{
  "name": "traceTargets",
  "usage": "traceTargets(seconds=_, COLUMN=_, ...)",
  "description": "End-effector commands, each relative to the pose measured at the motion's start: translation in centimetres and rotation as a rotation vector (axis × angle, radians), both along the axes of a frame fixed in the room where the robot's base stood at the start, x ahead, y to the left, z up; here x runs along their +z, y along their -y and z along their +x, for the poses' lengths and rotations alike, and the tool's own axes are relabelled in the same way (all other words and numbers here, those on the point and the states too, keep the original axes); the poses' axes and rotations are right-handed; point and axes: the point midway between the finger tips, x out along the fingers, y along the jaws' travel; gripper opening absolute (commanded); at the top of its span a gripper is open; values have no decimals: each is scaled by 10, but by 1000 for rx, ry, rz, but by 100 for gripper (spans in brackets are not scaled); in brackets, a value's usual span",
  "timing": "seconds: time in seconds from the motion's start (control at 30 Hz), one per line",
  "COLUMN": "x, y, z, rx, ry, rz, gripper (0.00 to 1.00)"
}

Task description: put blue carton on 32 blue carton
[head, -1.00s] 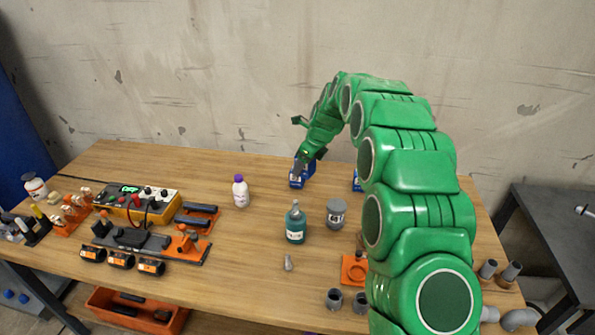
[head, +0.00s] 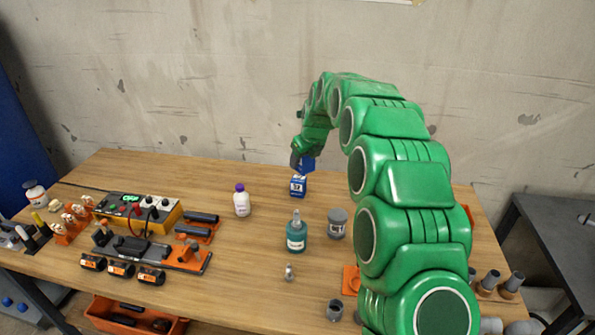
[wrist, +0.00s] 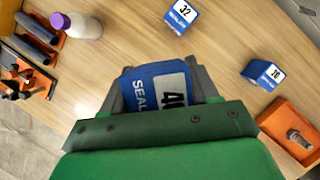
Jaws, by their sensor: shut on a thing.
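My gripper (head: 301,163) is shut on a blue and white carton (wrist: 155,88), whose label reads "SEAL" with a partly hidden number starting with 4. In the head view the held carton (head: 308,164) is a small blue shape just above and behind the 32 blue carton (head: 298,187). The 32 carton stands upright on the table, with its white label showing. In the wrist view the 32 carton (wrist: 181,15) lies beyond the held carton, apart from it in the picture.
Another blue carton (wrist: 263,73) stands to the right in the wrist view, near an orange tray (wrist: 291,131). A purple-capped white bottle (head: 241,201), a teal bottle (head: 296,232) and a grey jar (head: 337,223) stand nearby.

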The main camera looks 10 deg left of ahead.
Motion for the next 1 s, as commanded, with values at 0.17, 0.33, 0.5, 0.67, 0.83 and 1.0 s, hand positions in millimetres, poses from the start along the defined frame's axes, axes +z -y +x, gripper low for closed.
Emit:
traceTargets(seconds=0.17, x=-7, y=-6, z=17, rx=0, ry=4, rz=1, gripper=28)
traceTargets(seconds=0.33, x=-15, y=-11, z=30, rx=1, ry=0, rz=-2, gripper=28)
traceTargets(seconds=0.5, x=-20, y=-15, z=43, rx=1, ry=3, rz=-1, gripper=28)
traceTargets(seconds=0.67, x=-26, y=-20, z=54, rx=1, ry=1, rz=-1, gripper=28)
traceTargets(seconds=0.83, x=-37, y=-23, z=64, rx=1, ry=0, rz=-1, gripper=28)
traceTargets(seconds=1.0, x=-52, y=-26, z=74, rx=1, ry=-1, rz=-2, gripper=28)
